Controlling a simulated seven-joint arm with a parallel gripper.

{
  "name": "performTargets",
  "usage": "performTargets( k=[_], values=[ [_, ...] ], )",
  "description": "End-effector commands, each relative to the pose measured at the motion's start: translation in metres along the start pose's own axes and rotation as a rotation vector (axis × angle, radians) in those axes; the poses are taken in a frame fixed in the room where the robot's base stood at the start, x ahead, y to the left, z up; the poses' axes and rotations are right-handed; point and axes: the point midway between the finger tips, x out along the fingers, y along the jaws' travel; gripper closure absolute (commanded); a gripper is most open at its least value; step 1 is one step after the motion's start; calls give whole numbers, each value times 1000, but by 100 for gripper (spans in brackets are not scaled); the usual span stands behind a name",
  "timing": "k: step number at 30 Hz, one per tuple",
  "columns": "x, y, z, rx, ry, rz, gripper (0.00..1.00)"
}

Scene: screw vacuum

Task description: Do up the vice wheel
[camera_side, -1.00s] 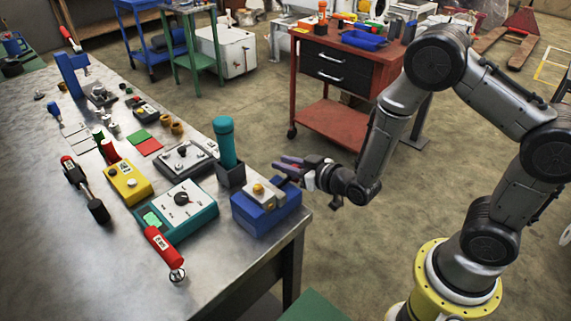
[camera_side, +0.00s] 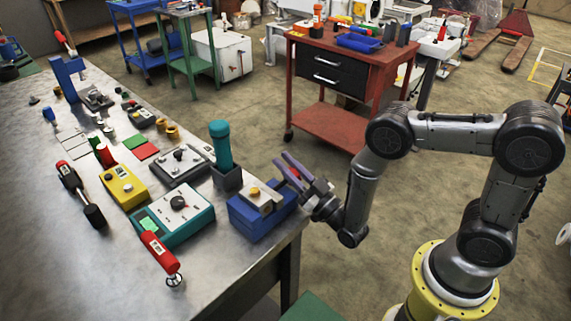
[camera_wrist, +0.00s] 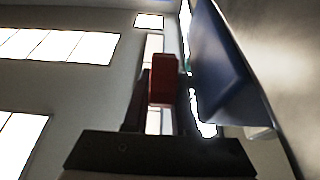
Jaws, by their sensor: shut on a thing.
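The blue vice (camera_side: 256,214) sits at the near right corner of the metal bench, with grey jaws around a small yellow piece (camera_side: 254,191). My gripper (camera_side: 288,166) is at the vice's right side, by the bench edge, tilted with its purple fingers pointing up and left. A small red part (camera_side: 294,172), apparently the vice wheel's handle, shows between the fingers. In the wrist view the red part (camera_wrist: 163,80) stands between the dark fingers, and my gripper is shut on it. A blue surface (camera_wrist: 222,75), likely the vice, is close on the right. The rest of the wheel is hidden.
A dark holder with a teal cylinder (camera_side: 221,145) stands just behind the vice. A teal control box (camera_side: 180,212) and a red-handled tool (camera_side: 160,252) lie to its left. The floor right of the bench is clear up to the red cart (camera_side: 330,125).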

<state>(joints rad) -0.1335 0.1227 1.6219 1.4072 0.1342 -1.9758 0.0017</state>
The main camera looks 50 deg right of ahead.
Motion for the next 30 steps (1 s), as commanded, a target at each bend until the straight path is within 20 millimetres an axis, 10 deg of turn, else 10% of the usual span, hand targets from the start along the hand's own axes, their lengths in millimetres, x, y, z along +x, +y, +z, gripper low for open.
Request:
performTargets(
  k=[18, 19, 23, 30],
  values=[
    [-1, 0, -1, -1, 37, 0, 100],
    [-1, 0, -1, -1, 37, 0, 70],
    [-1, 0, -1, 0, 37, 0, 46],
    [-1, 0, -1, 0, 37, 0, 45]
  ],
)
